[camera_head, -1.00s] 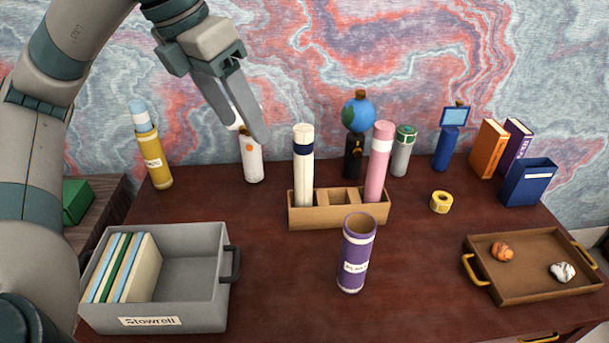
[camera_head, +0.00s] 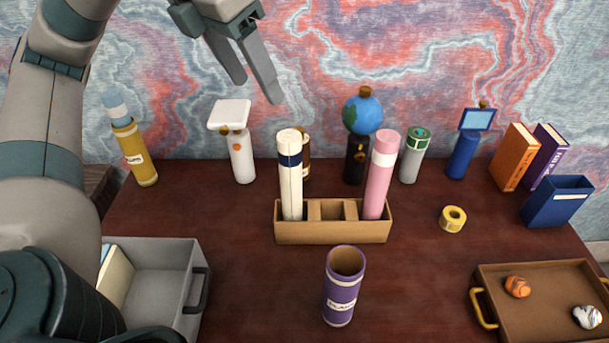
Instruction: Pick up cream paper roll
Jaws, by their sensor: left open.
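The cream paper roll (camera_head: 291,190) stands upright in the left compartment of a wooden holder (camera_head: 331,231). It has a dark blue band near its top. My left gripper (camera_head: 259,93) is open and empty, above and a little left of the roll's top, apart from it. A pink roll (camera_head: 379,178) stands in the holder's right compartment, and the middle one looks empty. My right gripper is not in view.
A purple tube (camera_head: 341,290) stands in front of the holder. A grey bin (camera_head: 190,255) is at lower left, partly behind my arm. A brown tray (camera_head: 535,272) is at lower right. Tape (camera_head: 453,219) lies right of the holder. Several cylindrical stands line the back.

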